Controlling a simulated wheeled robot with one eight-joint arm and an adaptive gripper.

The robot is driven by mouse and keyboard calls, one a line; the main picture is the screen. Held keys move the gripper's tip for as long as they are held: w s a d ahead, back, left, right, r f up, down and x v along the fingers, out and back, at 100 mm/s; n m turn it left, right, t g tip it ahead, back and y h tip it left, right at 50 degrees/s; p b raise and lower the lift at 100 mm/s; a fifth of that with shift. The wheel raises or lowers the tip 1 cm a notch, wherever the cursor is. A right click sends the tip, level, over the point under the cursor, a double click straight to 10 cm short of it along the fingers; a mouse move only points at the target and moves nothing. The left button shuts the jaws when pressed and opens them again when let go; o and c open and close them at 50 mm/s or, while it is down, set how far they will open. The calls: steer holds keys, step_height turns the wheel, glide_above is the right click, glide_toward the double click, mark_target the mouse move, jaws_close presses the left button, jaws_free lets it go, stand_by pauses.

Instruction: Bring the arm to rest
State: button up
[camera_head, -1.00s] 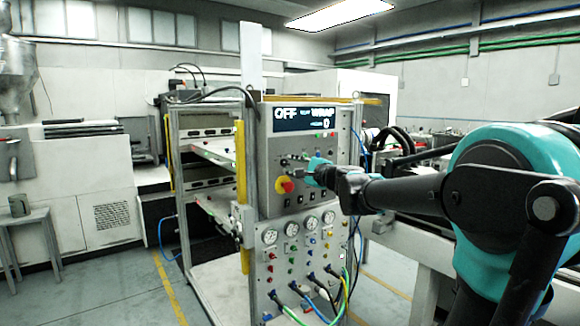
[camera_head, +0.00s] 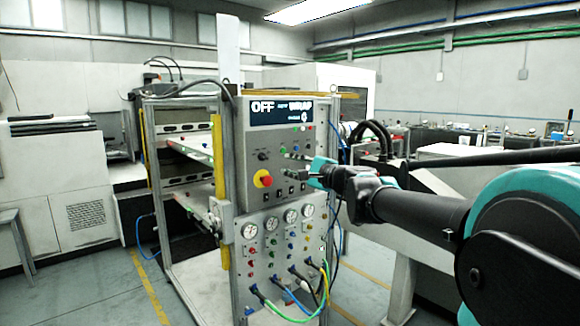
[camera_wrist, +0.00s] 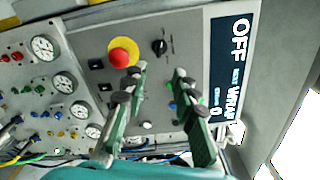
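My gripper (camera_wrist: 157,95) is in front of the upper control panel (camera_wrist: 190,25), with its two fingers spread apart and nothing visible between them. In the head view my gripper (camera_head: 311,172) shows small and side-on, at the right part of the panel (camera_head: 250,150); whether it touches the panel cannot be told. My arm reaches in from the right side. The panel's display (camera_head: 279,112) reads OFF and WRAP. A red knob on a yellow disc (camera_head: 263,179) is on the panel, left of my gripper; it also shows in the wrist view (camera_wrist: 122,54).
Below is a lower panel with round gauges (camera_head: 291,216) and hanging coloured hoses (camera_head: 300,297). A metal frame with shelves (camera_head: 147,180) stands left of the panel. A grey machine bench (camera_head: 440,205) is on the right. Floor is clear at front left.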

steer(key=s+f+n+g+h, duration=0.25)
steer(key=s+f+n, duration=0.3)
steer(key=f, duration=0.75)
steer(key=s+f+n+g+h, duration=0.1)
steer(key=s+f+n+g, duration=0.4)
steer(key=f, duration=0.8)
steer(key=s+d+f+n+g+h, duration=0.1)
steer(key=s+d+f+n+h, duration=0.1)
steer(key=s+d+f, duration=0.4)
steer(key=s+d+f+n+g+h, duration=0.2)
steer(key=s+d+f+h, duration=0.3)
steer(key=s+f, duration=0.3)
step_height(320, 180, down, 2)
steer(key=shift+s+d+f+n, duration=0.25)
steer(key=shift+s+d+n, duration=0.15)
steer(key=shift+d, duration=0.1)
